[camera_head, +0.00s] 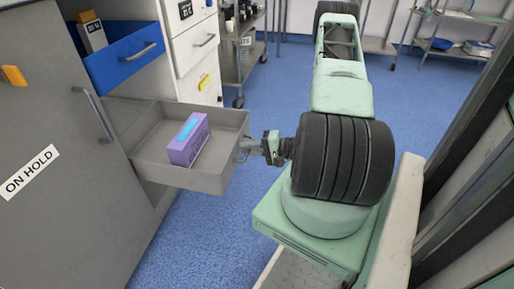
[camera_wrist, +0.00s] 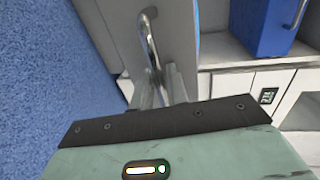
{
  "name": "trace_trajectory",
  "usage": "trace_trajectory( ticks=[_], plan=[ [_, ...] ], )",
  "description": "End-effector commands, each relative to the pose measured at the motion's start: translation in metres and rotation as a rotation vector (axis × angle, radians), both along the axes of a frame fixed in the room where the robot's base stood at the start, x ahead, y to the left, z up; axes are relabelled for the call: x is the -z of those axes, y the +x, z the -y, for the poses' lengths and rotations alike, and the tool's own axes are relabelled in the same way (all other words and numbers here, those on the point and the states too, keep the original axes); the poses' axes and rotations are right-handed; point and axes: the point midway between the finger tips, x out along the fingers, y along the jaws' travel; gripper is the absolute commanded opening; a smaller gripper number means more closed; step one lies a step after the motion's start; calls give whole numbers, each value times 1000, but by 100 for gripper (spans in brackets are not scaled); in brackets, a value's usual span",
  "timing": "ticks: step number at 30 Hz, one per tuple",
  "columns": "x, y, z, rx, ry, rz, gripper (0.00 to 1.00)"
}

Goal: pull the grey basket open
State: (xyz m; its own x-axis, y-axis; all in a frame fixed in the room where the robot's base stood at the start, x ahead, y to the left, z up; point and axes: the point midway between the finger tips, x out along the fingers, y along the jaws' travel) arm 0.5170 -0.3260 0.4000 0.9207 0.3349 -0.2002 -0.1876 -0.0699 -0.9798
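The grey basket (camera_head: 148,167) stands out from the grey cabinet like a pulled-out drawer, its inside visible from above. A purple box with a blue strip (camera_head: 188,140) sits in it. The basket's metal handle (camera_head: 241,151) is on its right-hand front face; the handle also shows in the wrist view (camera_wrist: 150,38). My gripper (camera_head: 250,148) is at this handle. In the wrist view, my two fingers (camera_wrist: 161,88) are close together around the handle's near part. The exact contact is partly hidden between the fingers.
A blue drawer (camera_head: 125,58) stands open above and behind the basket, holding a white box (camera_head: 91,33). The grey cabinet door (camera_head: 60,150) bears an "ON HOLD" label. Wheeled carts (camera_head: 240,55) stand at the back. Blue floor (camera_head: 235,220) is clear below the basket.

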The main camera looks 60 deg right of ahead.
Motion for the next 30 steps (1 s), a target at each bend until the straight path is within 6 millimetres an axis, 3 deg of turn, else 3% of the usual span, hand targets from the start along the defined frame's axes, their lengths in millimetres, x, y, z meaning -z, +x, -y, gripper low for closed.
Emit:
trace_trajectory(
  ticks=[5,21,30],
  plan=[
    [-5,-17,7,3,-1,-3,16],
    [-30,-128,47,4,-1,-2,16],
    [-35,-158,58,2,0,0,16]
  ],
)
